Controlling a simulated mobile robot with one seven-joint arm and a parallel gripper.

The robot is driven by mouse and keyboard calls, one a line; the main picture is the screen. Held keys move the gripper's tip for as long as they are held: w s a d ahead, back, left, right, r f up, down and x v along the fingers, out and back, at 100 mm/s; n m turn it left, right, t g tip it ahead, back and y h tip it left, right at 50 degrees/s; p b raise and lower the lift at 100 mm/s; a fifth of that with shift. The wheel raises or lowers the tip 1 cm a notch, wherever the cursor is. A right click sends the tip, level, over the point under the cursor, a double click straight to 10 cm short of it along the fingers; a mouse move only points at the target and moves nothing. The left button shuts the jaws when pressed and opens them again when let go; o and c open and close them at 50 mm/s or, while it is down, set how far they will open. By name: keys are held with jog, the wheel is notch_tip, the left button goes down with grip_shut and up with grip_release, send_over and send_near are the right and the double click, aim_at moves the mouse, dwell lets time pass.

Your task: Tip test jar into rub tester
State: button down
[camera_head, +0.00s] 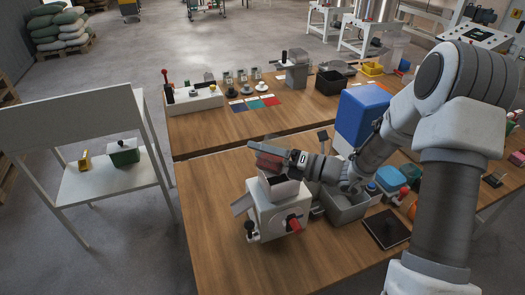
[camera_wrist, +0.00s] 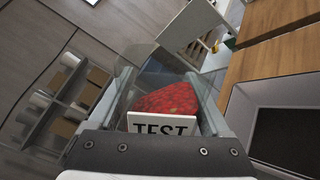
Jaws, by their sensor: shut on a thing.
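My gripper (camera_head: 287,158) is shut on the test jar (camera_head: 267,161), holding it tilted nearly on its side above the rub tester. The jar is clear with red contents (camera_wrist: 168,103) and a white TEST label (camera_wrist: 162,124) in the wrist view. The contents lie inside the jar, toward the label. The rub tester (camera_head: 278,212) is a light grey box with an open hopper (camera_head: 279,187) on top, a red knob and a side chute. The jar is over the hopper; whether they touch I cannot tell.
A grey bin (camera_head: 343,207) stands right of the tester, with a blue box (camera_head: 361,116) behind it. A dark square plate (camera_head: 386,229) lies at the front right. Bare wood (camera_head: 205,200) is free left of the tester. A white side stand (camera_head: 110,182) is at left.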

jog(key=shift+w+f+m+p, duration=0.1)
jog(key=shift+f+m+p, duration=0.15)
jog(key=shift+m+p, duration=1.55)
jog(key=shift+f+p, duration=0.2)
jog(key=shift+p, duration=0.1)
dwell(0.4)
jog(key=shift+w+d+f+m, duration=0.1)
jog(key=shift+f+m, duration=0.05)
jog(key=shift+m, duration=0.25)
jog(key=shift+w+f+m, duration=0.1)
jog(key=shift+f+m, duration=0.05)
jog(key=shift+m, duration=0.45)
jog(key=shift+w+d+f+m, duration=0.1)
jog(key=shift+w+f+m, duration=0.05)
jog(key=shift+m, duration=0.45)
